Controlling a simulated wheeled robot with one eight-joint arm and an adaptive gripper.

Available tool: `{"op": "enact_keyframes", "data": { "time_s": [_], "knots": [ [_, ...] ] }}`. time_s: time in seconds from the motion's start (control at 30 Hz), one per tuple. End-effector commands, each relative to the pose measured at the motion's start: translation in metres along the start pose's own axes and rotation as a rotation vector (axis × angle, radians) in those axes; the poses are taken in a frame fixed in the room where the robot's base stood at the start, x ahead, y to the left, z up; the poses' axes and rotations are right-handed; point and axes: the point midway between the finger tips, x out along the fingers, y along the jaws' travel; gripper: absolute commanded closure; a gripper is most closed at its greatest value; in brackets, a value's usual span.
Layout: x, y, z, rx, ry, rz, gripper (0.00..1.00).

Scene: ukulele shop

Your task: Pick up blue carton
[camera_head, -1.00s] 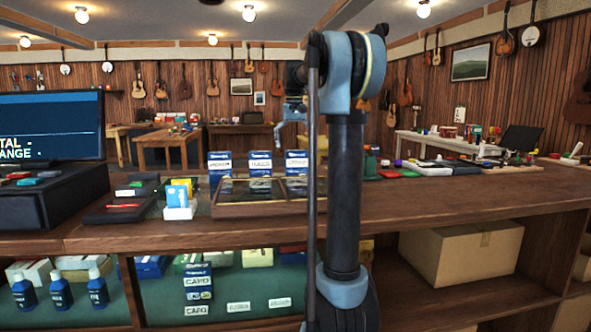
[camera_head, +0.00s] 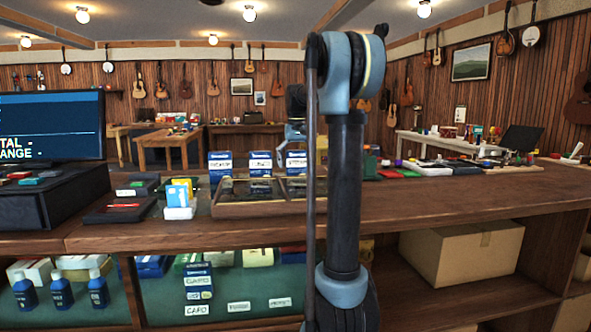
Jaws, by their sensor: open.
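Three blue-and-white cartons stand upright in a row on the counter behind a wooden tray: a left carton (camera_head: 220,168), a middle carton (camera_head: 260,165) and a right carton (camera_head: 298,164). My gripper (camera_head: 283,153) is small in view, pointing down close to the middle and right cartons. It is open, and no carton is visibly lifted. My arm hides the area just right of the right carton. How far the fingers are from the cartons in depth I cannot tell.
The dark tray (camera_head: 238,209) lies in front of the cartons. A card holder (camera_head: 180,212), a black pad (camera_head: 120,212) and a monitor (camera_head: 52,126) stand to the left. Small colored items and cases lie on the right. The counter front (camera_head: 440,207) has free room.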

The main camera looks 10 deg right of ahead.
Motion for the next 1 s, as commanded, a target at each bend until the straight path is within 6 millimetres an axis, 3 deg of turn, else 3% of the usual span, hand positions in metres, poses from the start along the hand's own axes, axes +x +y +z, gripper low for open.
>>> {"op": "enact_keyframes", "data": {
  "time_s": [0.07, 0.27, 0.67, 1.0],
  "knots": [
    [0.0, 0.0, 0.0, 0.0, 0.0, 0.0, 0.1],
    [0.0, 0.001, 0.0, 0.001, 0.0, 0.0, 0.56],
    [-0.005, 0.001, 0.0, 0.001, 0.0, 0.0, 0.56],
    [-0.058, 0.001, 0.0, 0.001, 0.0, 0.0, 0.56]
  ]
}}
